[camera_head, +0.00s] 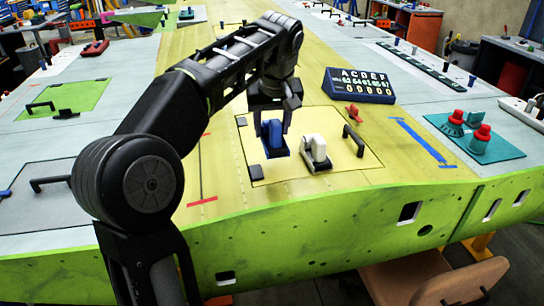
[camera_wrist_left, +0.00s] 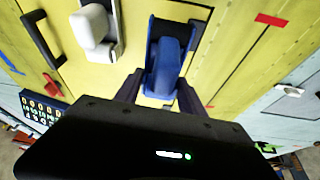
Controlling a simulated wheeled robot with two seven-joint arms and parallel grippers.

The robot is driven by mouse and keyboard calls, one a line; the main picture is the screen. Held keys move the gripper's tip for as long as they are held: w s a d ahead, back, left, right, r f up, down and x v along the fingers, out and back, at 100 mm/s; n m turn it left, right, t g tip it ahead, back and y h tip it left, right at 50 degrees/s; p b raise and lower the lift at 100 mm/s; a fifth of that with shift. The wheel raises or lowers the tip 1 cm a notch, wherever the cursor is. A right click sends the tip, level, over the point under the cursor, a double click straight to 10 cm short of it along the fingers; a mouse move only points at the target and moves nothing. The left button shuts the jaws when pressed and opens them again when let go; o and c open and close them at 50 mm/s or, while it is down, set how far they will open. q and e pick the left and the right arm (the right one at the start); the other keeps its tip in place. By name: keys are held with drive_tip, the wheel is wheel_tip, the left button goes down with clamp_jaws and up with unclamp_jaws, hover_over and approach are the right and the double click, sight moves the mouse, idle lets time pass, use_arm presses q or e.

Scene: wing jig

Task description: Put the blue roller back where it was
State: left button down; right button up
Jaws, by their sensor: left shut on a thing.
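The blue roller (camera_head: 275,141) is on the yellow panel of the wing, just left of a white roller (camera_head: 314,152). My left gripper (camera_head: 272,118) reaches down over it from above, with its fingers on either side of the blue roller's body. In the left wrist view the blue roller (camera_wrist_left: 167,62) sits between the two fingers (camera_wrist_left: 160,88), and the white roller (camera_wrist_left: 95,27) is beside it. I cannot tell whether the blue roller touches the panel. My right gripper is in neither view.
A black handle (camera_head: 353,140) and a red clip (camera_head: 354,112) are right of the white roller. A blue counter box (camera_head: 360,86) stands behind them. A teal mat (camera_head: 497,147) with red-topped tools lies at the right. Yellow surface left of the blue roller is mostly clear.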

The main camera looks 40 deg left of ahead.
sight(272, 146)
use_arm(q)
drive_tip(key=shift+f, duration=0.35)
drive_tip(key=shift+f, duration=1.9)
drive_tip(key=shift+f+b, duration=0.35)
drive_tip(key=shift+f, duration=0.1)
drive_tip(key=c, duration=0.7)
unclamp_jaws()
